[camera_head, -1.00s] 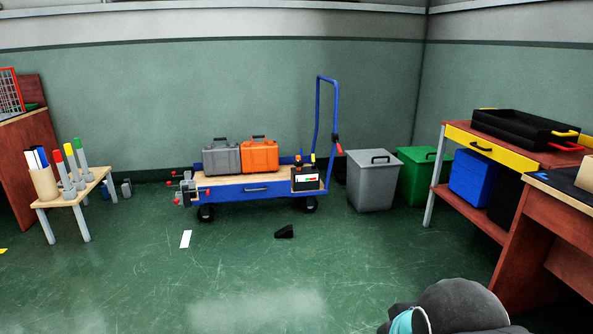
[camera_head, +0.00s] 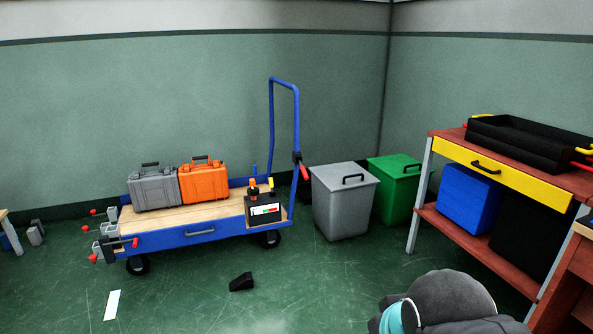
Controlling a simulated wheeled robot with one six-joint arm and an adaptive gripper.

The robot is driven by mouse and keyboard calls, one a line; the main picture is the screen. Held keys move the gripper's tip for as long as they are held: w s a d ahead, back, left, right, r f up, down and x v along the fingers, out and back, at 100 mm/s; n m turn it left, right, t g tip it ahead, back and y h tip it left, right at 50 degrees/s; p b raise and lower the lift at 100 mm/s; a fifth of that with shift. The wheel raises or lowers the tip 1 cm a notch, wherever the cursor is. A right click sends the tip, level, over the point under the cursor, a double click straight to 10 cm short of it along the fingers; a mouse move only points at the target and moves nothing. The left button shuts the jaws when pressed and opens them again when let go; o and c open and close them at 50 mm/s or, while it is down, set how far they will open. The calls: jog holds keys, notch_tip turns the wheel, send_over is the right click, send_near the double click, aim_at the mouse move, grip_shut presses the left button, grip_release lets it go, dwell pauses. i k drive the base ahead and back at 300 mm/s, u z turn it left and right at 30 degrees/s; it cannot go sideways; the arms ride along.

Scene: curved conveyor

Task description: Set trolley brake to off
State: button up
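The trolley stands against the green wall, with a blue frame (camera_head: 190,234), a wooden deck (camera_head: 165,217), black wheels and a tall blue push handle (camera_head: 296,120) at its right end. A black lever with a red grip (camera_head: 303,169) is on the handle post. Several red-tipped levers (camera_head: 110,240) are at the left end. A black box with a white, green and red label (camera_head: 264,210) sits on the right of the deck. I cannot tell which part is the brake or its setting. My gripper is not in view; only a dark, teal-ringed part of my arm shows at bottom right.
A grey case (camera_head: 153,188) and an orange case (camera_head: 204,183) sit on the deck. A black wedge (camera_head: 241,282) and a white strip (camera_head: 112,305) lie on the floor in front. A grey bin (camera_head: 340,205), green bin (camera_head: 393,190) and workbench (camera_head: 508,170) stand right. Floor before the trolley is mostly clear.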

aim_at(303, 169)
jog(key=u, duration=0.1)
jog(key=i, duration=2.05)
jog(key=u, duration=0.35)
